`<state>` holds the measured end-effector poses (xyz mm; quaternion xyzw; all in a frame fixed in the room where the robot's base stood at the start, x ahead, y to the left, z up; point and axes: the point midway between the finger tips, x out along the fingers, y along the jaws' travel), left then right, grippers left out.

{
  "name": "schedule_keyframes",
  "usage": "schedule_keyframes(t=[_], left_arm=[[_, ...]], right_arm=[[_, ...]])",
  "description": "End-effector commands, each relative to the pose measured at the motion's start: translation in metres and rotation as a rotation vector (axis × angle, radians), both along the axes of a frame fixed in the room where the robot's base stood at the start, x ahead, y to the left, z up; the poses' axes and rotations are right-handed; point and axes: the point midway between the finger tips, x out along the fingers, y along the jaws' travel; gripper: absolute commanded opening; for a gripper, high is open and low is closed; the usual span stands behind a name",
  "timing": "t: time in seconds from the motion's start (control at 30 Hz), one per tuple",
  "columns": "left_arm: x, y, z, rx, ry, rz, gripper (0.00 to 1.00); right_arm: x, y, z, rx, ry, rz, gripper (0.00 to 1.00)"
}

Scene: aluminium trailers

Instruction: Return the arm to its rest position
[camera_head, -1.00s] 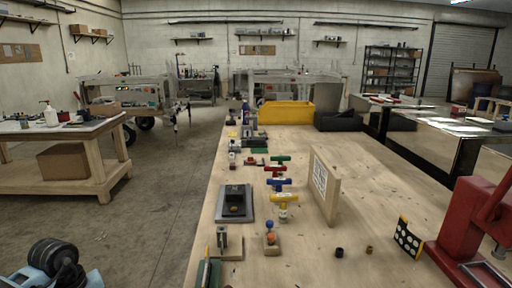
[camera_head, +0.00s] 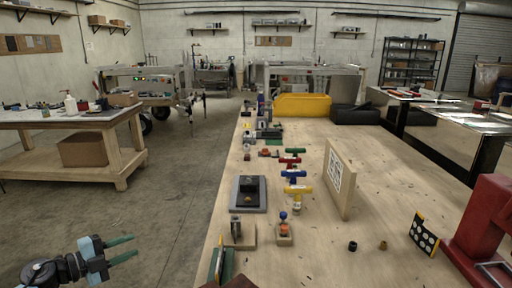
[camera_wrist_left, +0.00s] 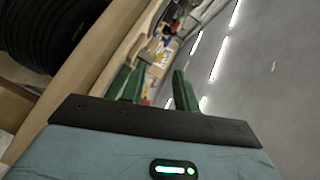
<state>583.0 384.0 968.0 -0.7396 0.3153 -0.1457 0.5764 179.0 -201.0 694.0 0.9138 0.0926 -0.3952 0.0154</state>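My left gripper (camera_head: 128,249) shows at the lower left of the head view, over the concrete floor to the left of the long wooden workbench (camera_head: 385,205). Its two green fingers are apart with nothing between them. The left wrist view also shows the gripper (camera_wrist_left: 155,85) with spread green fingers and no object held. My right gripper is in neither view.
The workbench holds a grey plate fixture (camera_head: 249,194), coloured T-handles (camera_head: 297,189), an upright wooden board (camera_head: 339,178), a red press (camera_head: 482,225) and a yellow bin (camera_head: 302,106). A wooden side table (camera_head: 100,123) stands at left. The floor between is clear.

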Motion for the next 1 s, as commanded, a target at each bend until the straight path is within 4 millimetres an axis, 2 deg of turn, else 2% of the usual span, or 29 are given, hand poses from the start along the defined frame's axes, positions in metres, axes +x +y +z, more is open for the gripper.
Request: schedule_keyframes(t=[0.03,0.13,0.2,0.3,0.5,0.7,0.87,1.0], left_arm=[[0.009,0.01,0.014,-0.059,-0.052,0.073,0.31],[0.026,0.037,0.039,-0.179,-0.131,0.245,0.31],[0.035,0.06,0.049,-0.256,-0.158,0.372,0.31],[0.043,0.096,0.053,-0.355,-0.154,0.558,0.31],[0.044,0.149,0.03,-0.487,-0.034,0.861,0.31],[0.034,0.175,-0.009,-0.557,0.162,1.061,0.31],[0.011,0.133,-0.067,-0.558,0.266,1.032,0.31],[-0.019,0.092,-0.117,-0.567,0.359,1.003,0.31]], right_arm=[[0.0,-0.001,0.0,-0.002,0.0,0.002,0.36],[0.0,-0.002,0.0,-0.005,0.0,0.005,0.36],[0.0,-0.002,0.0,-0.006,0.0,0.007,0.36],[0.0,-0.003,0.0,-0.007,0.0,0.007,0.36],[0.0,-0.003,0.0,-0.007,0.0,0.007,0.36],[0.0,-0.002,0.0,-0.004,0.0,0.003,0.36],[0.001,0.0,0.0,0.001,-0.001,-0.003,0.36],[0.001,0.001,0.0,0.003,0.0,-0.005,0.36]])
